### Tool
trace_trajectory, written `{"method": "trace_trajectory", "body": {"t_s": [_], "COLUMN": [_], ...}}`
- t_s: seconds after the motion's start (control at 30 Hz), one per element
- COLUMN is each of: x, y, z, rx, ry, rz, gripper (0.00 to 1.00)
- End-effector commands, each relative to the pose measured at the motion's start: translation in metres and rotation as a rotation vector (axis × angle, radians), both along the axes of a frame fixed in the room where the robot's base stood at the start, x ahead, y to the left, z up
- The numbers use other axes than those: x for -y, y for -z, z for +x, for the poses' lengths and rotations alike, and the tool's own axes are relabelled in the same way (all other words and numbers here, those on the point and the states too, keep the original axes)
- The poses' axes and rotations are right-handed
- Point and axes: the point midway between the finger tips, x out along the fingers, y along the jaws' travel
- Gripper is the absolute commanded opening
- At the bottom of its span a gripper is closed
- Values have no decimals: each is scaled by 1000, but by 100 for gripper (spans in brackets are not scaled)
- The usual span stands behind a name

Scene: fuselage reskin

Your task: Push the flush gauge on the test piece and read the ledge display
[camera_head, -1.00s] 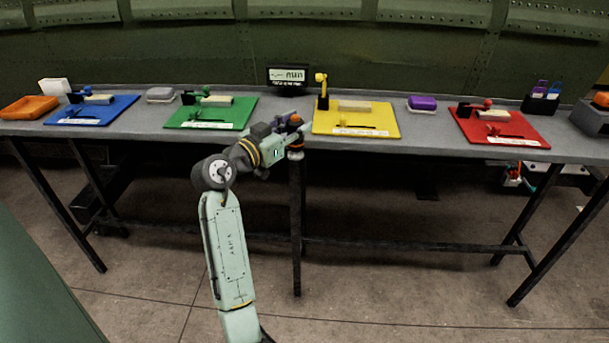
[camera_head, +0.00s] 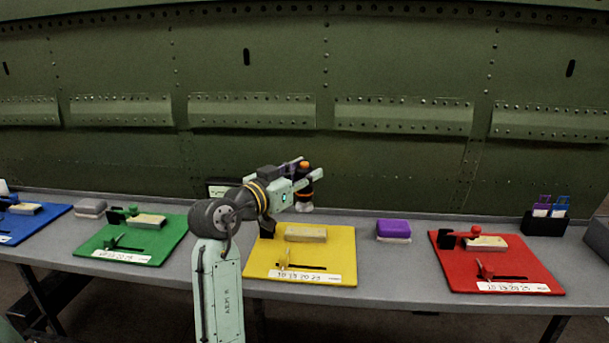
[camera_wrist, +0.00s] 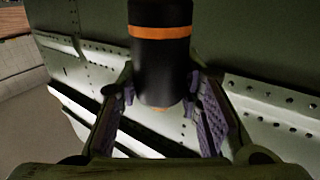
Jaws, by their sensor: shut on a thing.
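My gripper (camera_head: 308,174) is shut on the flush gauge (camera_head: 304,190), a dark cylinder with an orange top and a pale lower end. The gauge looks upright in the head view, above the back of the yellow board (camera_head: 262,265). In the wrist view, the black gauge with its orange band (camera_wrist: 160,70) stands between the purple finger pads. A beige block (camera_head: 305,234), possibly the test piece, lies on the yellow board below the gauge. The ledge display (camera_head: 216,189) is mostly hidden behind my arm, and its reading cannot be made out.
A green board (camera_head: 165,245) lies left and a red board (camera_head: 515,268) right, with clamps and blocks. A purple-topped block (camera_head: 393,229) sits between yellow and red. A black holder (camera_head: 545,223) stands far right. The riveted green panel (camera_head: 400,60) rises behind the bench.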

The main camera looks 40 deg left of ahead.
Motion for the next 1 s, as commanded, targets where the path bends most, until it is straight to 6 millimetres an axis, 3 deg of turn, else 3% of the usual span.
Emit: {"method": "trace_trajectory", "body": {"t_s": [0.27,0.73,1.0], "x": [-1,-1,0], "y": [5,50,59], "z": [-1,-1,-1], "rx": [1,1,3], "ry": [-1,-2,-1], "rz": [1,0,2], "gripper": [5,5,5]}}
